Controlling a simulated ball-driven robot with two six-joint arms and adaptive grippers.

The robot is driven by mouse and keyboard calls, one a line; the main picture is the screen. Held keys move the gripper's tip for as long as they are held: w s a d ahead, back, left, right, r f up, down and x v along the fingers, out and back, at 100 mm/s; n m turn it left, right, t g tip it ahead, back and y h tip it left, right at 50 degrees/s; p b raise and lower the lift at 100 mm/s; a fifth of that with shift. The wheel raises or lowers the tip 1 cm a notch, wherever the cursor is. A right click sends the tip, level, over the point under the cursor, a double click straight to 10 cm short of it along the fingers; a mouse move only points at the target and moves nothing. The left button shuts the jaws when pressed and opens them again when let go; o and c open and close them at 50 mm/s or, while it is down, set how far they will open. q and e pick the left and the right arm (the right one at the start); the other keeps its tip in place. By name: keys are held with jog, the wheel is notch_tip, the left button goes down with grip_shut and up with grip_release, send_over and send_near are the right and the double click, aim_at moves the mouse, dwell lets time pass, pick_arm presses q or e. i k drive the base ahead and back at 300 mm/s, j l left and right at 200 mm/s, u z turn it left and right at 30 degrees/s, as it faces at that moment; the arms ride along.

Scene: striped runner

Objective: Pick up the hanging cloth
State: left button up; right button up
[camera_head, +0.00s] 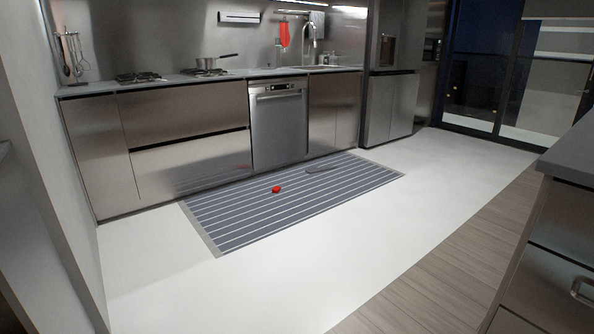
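A red cloth (285,34) hangs on the steel wall above the far counter, left of the sink tap. It is small and far away in the head view, and what it hangs from is hard to make out. Neither of my grippers shows in this view.
A striped grey runner (290,212) lies before the dishwasher (279,125), with a red object (276,189) and a dark flat object (322,169) on it. A pan (209,64) stands on the hob. An island (560,225) is at right. The white floor (330,265) is clear.

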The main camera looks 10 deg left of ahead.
aim_at(309, 170)
jog(key=i, duration=5.75)
jog(key=i+j+z, duration=0.1)
jog(key=i, duration=0.45)
jog(key=i+j, duration=0.1)
jog(key=i, duration=0.45)
jog(key=i+j+z, duration=0.15)
jog(key=i, duration=0.4)
